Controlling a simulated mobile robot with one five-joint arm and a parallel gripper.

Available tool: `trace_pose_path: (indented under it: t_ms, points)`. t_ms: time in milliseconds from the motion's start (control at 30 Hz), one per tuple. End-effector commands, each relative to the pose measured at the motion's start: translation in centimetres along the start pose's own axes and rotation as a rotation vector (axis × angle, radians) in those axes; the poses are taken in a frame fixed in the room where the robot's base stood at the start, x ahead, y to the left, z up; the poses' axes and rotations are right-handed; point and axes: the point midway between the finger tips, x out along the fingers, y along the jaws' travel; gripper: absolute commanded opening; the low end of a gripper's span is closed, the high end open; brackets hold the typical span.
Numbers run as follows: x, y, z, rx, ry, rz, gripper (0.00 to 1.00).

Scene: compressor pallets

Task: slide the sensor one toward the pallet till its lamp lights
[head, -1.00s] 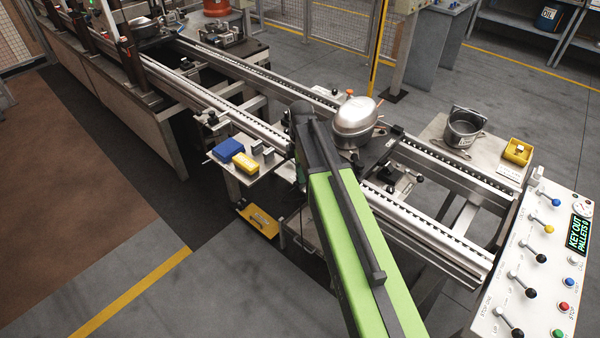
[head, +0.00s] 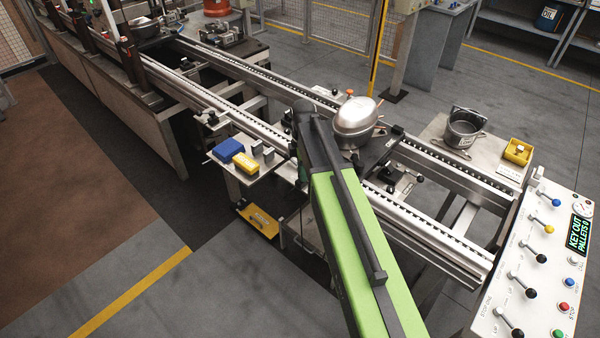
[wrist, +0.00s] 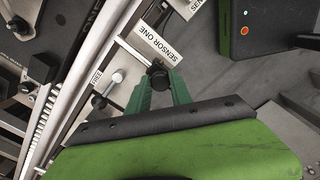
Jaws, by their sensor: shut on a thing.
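In the wrist view my gripper (wrist: 157,88) has its green fingers closed on a small black knob (wrist: 158,74). The knob stands beside the white label reading SENSOR ONE (wrist: 155,40), so I take it as the sensor one knob. I cannot make out a lit lamp on it. In the head view my arm hides the gripper and the knob. A silver compressor (head: 354,117) sits on a dark pallet (head: 376,152) on the conveyor, just right of my arm's end.
The conveyor's near rail (head: 430,236) runs along the work area; it also shows in the wrist view (wrist: 72,75). A pale-tipped pin (wrist: 117,77) stands left of my fingers. A side shelf holds a blue box (head: 228,149) and a yellow box (head: 245,162). A control panel (head: 505,300) stands at right.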

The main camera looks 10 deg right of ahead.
Motion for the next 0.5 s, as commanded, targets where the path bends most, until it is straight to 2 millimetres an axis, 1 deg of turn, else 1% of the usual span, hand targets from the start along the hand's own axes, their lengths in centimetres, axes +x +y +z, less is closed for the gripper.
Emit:
trace_pose_path:
  t_ms: [133, 167, 300, 333, 500]
  points:
    - [0.04, -0.23, 0.18, 0.002, -0.004, -0.005, 0.0]
    - [0.04, -0.24, 0.18, 0.002, -0.004, -0.005, 0.28]
    - [0.04, -0.19, 0.12, 0.001, -0.003, -0.004, 0.47]
    - [0.03, -0.18, 0.11, 0.001, -0.003, -0.003, 0.48]
    - [0.02, -0.12, 0.06, 0.001, -0.002, -0.002, 0.48]
